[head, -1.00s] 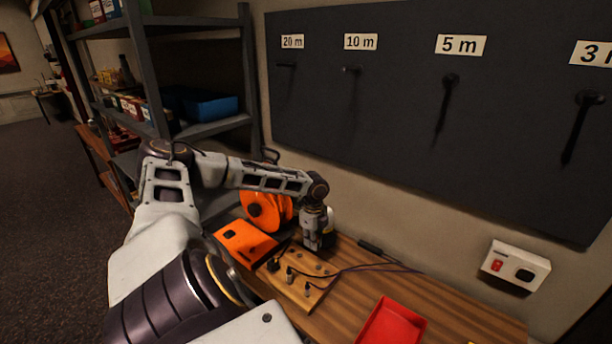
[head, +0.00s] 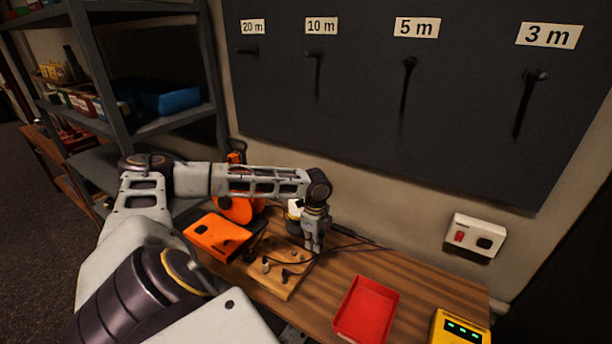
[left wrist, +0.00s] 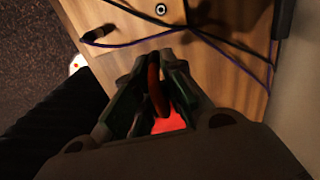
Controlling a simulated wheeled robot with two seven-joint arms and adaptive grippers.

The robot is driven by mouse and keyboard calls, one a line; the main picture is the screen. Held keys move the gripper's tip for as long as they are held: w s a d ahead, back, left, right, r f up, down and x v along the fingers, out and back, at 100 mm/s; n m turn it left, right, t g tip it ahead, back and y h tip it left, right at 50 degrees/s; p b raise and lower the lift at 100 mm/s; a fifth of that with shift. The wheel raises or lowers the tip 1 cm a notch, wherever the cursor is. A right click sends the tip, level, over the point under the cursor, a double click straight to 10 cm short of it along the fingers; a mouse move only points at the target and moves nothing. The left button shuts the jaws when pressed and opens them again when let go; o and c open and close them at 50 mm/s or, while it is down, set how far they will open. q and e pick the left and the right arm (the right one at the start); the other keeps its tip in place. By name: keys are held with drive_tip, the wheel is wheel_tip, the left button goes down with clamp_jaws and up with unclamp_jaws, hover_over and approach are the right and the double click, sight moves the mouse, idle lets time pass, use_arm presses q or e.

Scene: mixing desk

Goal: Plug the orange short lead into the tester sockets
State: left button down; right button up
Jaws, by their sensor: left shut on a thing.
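My left gripper (head: 314,248) is above the back right part of a wooden board (head: 284,288) that carries several small posts or plugs. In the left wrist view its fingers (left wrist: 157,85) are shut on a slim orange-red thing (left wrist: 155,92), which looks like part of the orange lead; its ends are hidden. A yellow box (head: 446,325) with green lights, which looks like the tester, is partly in view at the lower right. I cannot make out its sockets. My right gripper is not in view.
A red tray (head: 342,327) lies between the board and the yellow box. An orange case (head: 213,236) and an orange reel (head: 235,212) are left of the gripper. Dark and purple leads (left wrist: 130,42) cross the board. A dark panel (head: 380,130) with pegs hangs behind.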

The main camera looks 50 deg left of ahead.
use_arm(q)
drive_tip(key=w+d+r+b, duration=0.1)
drive_tip(key=w+d+b, duration=0.2)
drive_tip(key=d, duration=1.3)
drive_tip(key=w+d+r+b, duration=0.1)
drive_tip(key=w+d+b, duration=0.25)
drive_tip(key=d, duration=1.15)
drive_tip(key=w+d+r+b, duration=0.1)
drive_tip(key=w+d+b, duration=0.25)
drive_tip(key=d, duration=1.25)
drive_tip(key=shift+w+a+f, duration=0.1)
drive_tip(key=shift+f, duration=2.1)
drive_tip(key=shift+w+f, duration=0.1)
drive_tip(key=shift+f, duration=2.1)
drive_tip(key=shift+f, duration=0.15)
drive_tip(key=shift+f, duration=0.65)
drive_tip(key=shift+p, duration=0.6)
